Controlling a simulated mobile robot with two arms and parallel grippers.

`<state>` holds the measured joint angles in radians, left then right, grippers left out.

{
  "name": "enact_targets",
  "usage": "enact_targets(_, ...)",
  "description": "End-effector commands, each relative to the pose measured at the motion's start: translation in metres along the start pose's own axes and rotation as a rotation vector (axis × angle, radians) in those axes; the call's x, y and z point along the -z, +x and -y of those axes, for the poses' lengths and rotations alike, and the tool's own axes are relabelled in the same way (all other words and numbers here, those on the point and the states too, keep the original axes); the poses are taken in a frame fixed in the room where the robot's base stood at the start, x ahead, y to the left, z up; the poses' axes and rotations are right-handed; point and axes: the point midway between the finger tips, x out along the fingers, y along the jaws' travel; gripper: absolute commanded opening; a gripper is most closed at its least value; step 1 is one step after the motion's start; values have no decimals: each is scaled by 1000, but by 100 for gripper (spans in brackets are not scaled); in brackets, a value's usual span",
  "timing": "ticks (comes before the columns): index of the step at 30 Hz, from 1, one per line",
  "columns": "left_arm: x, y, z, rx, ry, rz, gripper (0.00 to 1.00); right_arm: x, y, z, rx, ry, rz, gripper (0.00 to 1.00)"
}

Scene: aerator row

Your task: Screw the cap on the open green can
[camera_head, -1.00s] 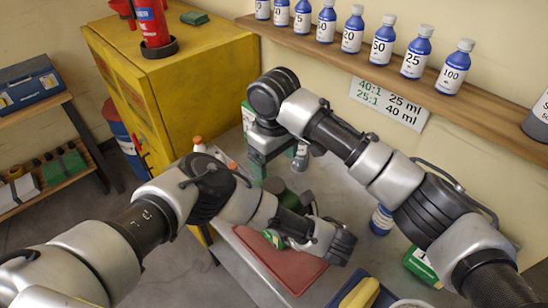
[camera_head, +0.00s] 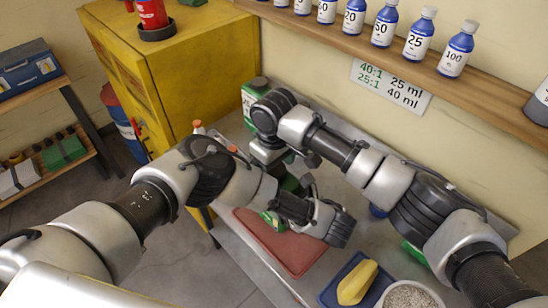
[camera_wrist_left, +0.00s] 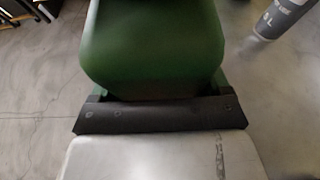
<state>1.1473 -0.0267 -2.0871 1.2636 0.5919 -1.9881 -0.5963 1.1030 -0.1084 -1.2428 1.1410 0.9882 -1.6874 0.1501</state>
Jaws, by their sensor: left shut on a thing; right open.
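I cannot make out the cap or the can's mouth.
A red mat (camera_head: 290,254) lies under the arms. A blue tray with a yellow thing (camera_head: 358,283) and a bowl (camera_head: 410,296) are at the front. Another green can (camera_head: 250,95) stands at the back wall. A shelf (camera_head: 400,52) holds several blue bottles.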

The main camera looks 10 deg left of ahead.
Motion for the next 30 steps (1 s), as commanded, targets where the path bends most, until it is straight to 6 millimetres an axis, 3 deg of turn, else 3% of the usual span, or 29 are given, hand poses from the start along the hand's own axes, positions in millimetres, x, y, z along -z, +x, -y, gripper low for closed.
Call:
enact_targets(7,-1,0,0,0,-1,2,12,0,0,0,0,0,0,80)
enact_targets(17,-1,0,0,0,-2,2,12,0,0,0,0,1,0,31)
enact_targets(30,-1,0,0,0,-2,2,12,0,0,0,-1,143,0,30)
